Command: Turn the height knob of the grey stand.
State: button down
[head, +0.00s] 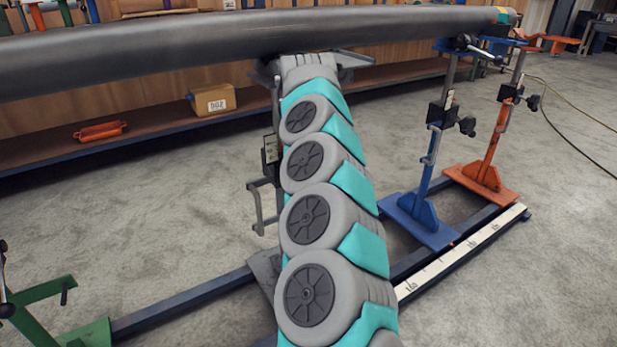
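The grey stand is mostly hidden behind my arm. Its head (352,60) shows under the long dark pipe (200,45), which appears to rest on it. A dark block with a pale label (271,149) and a bent crank-like handle (260,205) show along the left side of my arm. Part of its foot (264,268) shows on the floor rail. I cannot see its height knob; my arm covers most of the post. My arm reaches up and away toward the stand head, and my gripper is hidden beyond its far links.
A blue stand (424,190) and an orange stand (492,150), each with a black knob, stand to the right. A green stand (60,310) is partly visible at lower left. The rail (190,304) runs between them. A wooden shelf (155,125) with a box lies behind.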

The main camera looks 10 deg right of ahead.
jog(key=shift+d, duration=0.1)
jog(key=c, duration=0.6)
grip_release()
jog(key=shift+o, duration=0.2)
jog(key=shift+r, duration=0.15)
